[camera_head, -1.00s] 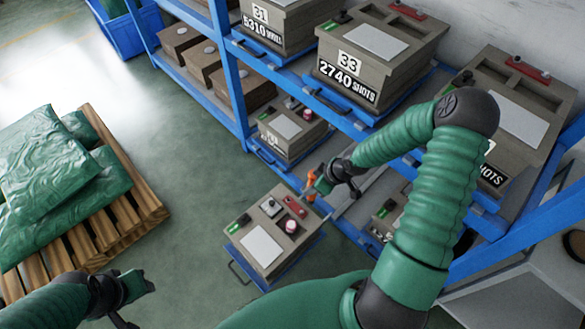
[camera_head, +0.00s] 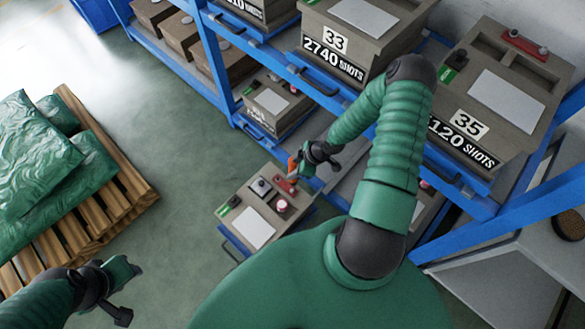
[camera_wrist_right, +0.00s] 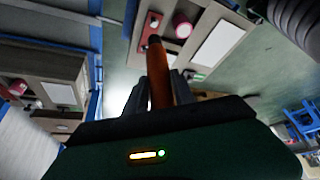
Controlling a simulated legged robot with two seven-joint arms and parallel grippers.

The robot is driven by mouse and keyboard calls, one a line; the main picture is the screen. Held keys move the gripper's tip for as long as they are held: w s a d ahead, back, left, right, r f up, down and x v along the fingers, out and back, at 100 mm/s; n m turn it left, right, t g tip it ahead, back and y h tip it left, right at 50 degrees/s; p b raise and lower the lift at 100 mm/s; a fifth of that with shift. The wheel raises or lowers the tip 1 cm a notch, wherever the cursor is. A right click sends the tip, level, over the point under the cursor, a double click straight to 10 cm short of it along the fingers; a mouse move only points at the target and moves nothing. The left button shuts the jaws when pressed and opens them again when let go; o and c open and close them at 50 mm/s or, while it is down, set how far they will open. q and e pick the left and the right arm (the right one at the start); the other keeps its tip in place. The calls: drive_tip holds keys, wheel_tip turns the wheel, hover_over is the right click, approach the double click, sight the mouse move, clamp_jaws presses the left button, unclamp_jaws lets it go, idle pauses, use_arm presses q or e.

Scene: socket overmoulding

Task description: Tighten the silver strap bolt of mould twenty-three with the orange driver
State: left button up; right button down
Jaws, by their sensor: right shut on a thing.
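A grey-brown mould (camera_head: 236,202) stands pulled out on a blue tray at the lower middle, its number not readable. Its top carries a white plate, a red strap (camera_head: 286,185), a small silver-and-dark fitting (camera_head: 261,186), a red knob and a green clip. I cannot single out the silver bolt. My right gripper (camera_head: 299,162) is shut on the orange driver (camera_head: 291,168), just beyond the strap's far end. In the wrist view the driver (camera_wrist_right: 158,75) stands between the fingers, its tip dark; contact with the mould is unclear. My left gripper (camera_head: 125,274) hangs at lower left, apart from the mould.
A wooden pallet (camera_head: 125,190) with green sacks (camera_head: 35,160) stands left. Green floor between pallet and mould is clear.

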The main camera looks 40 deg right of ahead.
sight(293, 181)
drive_tip(key=shift+f, duration=0.65)
drive_tip(key=shift+a+f+b, duration=0.1)
drive_tip(key=shift+f+b, duration=0.25)
drive_tip(key=shift+b, duration=0.15)
drive_tip(key=shift+a+f+b, duration=0.2)
drive_tip(key=shift+f+b, duration=0.2)
drive_tip(key=shift+f, duration=0.1)
drive_tip(key=shift+a+f+b, duration=0.15)
drive_tip(key=shift+f+b, duration=0.25)
drive_tip(key=shift+f, duration=0.1)
drive_tip(key=shift+d+f+b, duration=0.1)
drive_tip(key=shift+f+b, duration=0.35)
drive_tip(key=shift+f, duration=0.3)
drive_tip(key=shift+d+f, duration=0.15)
drive_tip(key=shift+f, duration=0.05)
drive_tip(key=shift+r, duration=0.1)
drive_tip(key=shift+p, duration=0.4)
drive_tip(key=shift+s+f+b, duration=0.1)
drive_tip(key=shift+f+b, duration=0.75)
drive_tip(key=shift+f, duration=0.35)
idle(1.0)
